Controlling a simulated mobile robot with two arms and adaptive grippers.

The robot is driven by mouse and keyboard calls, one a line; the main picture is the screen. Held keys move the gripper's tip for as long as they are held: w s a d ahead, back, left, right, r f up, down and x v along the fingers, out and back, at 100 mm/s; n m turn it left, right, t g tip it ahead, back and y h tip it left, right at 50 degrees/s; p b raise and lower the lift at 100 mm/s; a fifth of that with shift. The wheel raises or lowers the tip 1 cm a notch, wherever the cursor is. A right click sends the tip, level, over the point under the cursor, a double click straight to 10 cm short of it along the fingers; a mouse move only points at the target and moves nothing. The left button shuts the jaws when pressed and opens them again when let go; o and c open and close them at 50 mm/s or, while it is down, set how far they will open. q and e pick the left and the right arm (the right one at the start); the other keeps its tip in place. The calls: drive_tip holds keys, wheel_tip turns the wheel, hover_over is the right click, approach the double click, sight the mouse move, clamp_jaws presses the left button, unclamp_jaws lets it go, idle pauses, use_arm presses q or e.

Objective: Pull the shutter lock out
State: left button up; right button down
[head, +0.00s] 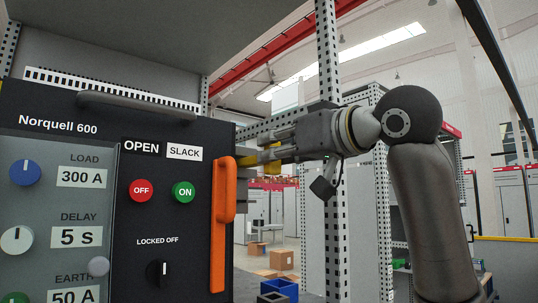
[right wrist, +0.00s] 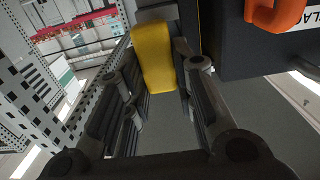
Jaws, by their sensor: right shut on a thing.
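The shutter lock seems to be the yellow piece (head: 247,160) at the right side of the black Norquell 600 unit (head: 160,125). In the right wrist view the yellow piece (right wrist: 155,58) is a rounded bar between the finger pads, next to the unit's dark side. My right gripper (head: 264,154) comes in from the right, nearly level, and is shut on the yellow piece. Its fingers also show in the wrist view (right wrist: 160,75). The fingers hide part of the piece in the head view. My left gripper is not in view.
An orange handle (head: 219,255) stands upright on the unit's right front edge, close to the gripper. A perforated steel post (head: 328,60) rises behind my right wrist. The panel carries a red OFF button (head: 141,190), a green ON button (head: 184,191) and a black rotary switch (head: 158,274).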

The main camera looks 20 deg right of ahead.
drive_tip(key=c, duration=1.2)
unclamp_jaws()
drive_tip(key=shift+w, duration=0.1)
drive_tip(key=shift+c, duration=0.2)
drive_tip(key=shift+o, duration=0.2)
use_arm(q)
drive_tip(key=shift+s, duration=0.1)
use_arm(e)
drive_tip(key=v, duration=1.2)
